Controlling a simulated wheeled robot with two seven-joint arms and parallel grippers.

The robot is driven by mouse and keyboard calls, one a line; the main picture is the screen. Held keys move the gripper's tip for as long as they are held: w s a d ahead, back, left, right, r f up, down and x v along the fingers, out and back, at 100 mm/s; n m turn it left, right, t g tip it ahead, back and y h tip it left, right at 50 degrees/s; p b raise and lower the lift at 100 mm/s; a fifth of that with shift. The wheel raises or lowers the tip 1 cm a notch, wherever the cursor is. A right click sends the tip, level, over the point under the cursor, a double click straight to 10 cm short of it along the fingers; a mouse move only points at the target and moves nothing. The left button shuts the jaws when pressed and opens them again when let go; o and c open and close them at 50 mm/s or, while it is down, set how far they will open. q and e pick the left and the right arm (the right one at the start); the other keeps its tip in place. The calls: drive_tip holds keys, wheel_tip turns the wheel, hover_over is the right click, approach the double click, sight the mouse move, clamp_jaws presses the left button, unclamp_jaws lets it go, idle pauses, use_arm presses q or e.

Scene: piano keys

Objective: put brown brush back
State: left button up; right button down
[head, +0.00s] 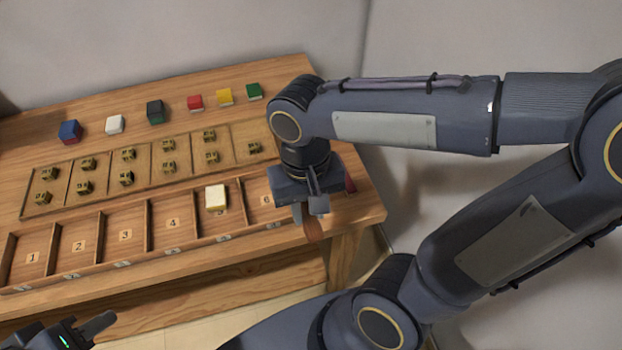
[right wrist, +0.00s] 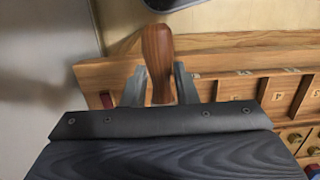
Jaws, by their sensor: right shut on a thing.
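The brown brush (head: 312,229) shows as a brown wooden handle below my right gripper (head: 313,205) in the head view, at the right front end of the table. In the right wrist view the handle (right wrist: 158,62) stands between the two fingers of the right gripper (right wrist: 159,88), which is shut on it. The brush's other end is hidden. My left gripper (head: 85,330) is at the lower left, in front of the table and partly cut off by the picture edge; its opening is not clear.
The wooden table (head: 330,78) bears a numbered tray (head: 75,272) with a cream block (head: 216,198) in a right-hand compartment. Behind are several small brass pieces and a row of coloured blocks (head: 155,111). A dark red item (head: 350,186) is right of my right gripper.

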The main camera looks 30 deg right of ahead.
drive_tip(key=w+d+f, duration=0.2)
drive_tip(key=w+f, duration=0.1)
drive_tip(key=w+d+f, duration=0.2)
drive_tip(key=w+f, duration=0.1)
drive_tip(key=w, duration=0.1)
drive_tip(key=w+d+f, duration=0.3)
drive_tip(key=shift+w, duration=0.35)
drive_tip(key=shift+w+d+f, duration=0.1)
drive_tip(key=shift+d+f, duration=0.05)
drive_tip(key=shift+w+d+f, duration=0.1)
drive_tip(key=shift+w+f, duration=0.05)
drive_tip(key=shift+f, duration=0.75)
drive_tip(key=shift+w+f, duration=0.1)
drive_tip(key=shift+f, duration=0.8)
drive_tip(key=c, duration=1.1)
unclamp_jaws()
drive_tip(key=shift+f, duration=0.1)
drive_tip(key=shift+c, duration=0.2)
